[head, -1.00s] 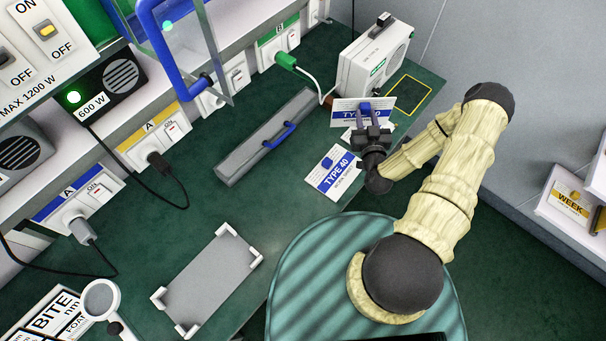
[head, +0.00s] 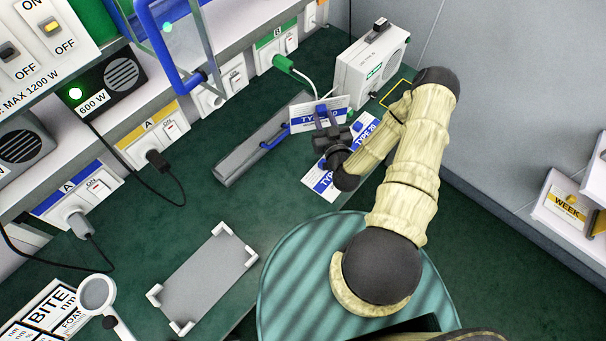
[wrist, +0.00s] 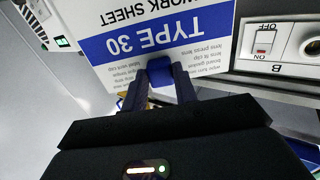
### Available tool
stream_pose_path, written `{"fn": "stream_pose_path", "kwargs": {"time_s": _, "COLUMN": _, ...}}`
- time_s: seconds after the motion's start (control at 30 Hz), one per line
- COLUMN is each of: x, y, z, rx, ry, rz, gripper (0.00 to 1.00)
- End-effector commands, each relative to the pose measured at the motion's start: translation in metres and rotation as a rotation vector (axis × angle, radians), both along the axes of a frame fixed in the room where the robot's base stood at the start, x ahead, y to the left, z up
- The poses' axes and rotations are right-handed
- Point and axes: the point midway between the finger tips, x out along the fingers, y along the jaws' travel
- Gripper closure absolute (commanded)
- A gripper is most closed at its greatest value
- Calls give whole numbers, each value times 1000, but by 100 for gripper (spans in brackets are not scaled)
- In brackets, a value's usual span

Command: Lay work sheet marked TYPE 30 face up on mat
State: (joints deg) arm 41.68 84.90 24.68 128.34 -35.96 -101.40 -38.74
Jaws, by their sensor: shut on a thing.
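The TYPE 30 work sheet (wrist: 155,38) is white with a blue band, and its lettering is upside down in the wrist view. My gripper (wrist: 163,78) is shut on the sheet's blue knob. In the head view my gripper (head: 327,118) holds the sheet (head: 308,113) raised and tilted, above the bench near the long grey box. The mat is likely the grey plate (head: 203,281) with white corner brackets, lying bare at the front left of the bench, well apart from the gripper.
A sheet marked TYPE 20 (head: 366,133) and another blue-banded sheet (head: 321,181) lie on the bench beneath my arm. The long grey box (head: 245,160) has a blue handle. A magnifier (head: 98,294) stands left of the plate. Bench between box and plate is clear.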

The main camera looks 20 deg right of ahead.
Motion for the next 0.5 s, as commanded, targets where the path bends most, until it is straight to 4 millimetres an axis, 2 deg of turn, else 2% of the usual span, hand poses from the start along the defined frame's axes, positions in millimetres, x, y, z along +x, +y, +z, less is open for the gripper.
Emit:
{"fn": "stream_pose_path", "kwargs": {"time_s": 0.17, "x": 1, "y": 3, "z": -1, "rx": -1, "ry": 5, "rz": 13, "gripper": 99}}
{"fn": "stream_pose_path", "kwargs": {"time_s": 0.27, "x": 5, "y": 17, "z": -6, "rx": -3, "ry": 29, "rz": 65, "gripper": 99}}
{"fn": "stream_pose_path", "kwargs": {"time_s": 0.37, "x": 10, "y": 45, "z": -17, "rx": -11, "ry": 83, "rz": 167, "gripper": 99}}
{"fn": "stream_pose_path", "kwargs": {"time_s": 0.5, "x": 11, "y": 97, "z": -38, "rx": -45, "ry": 216, "rz": 348, "gripper": 99}}
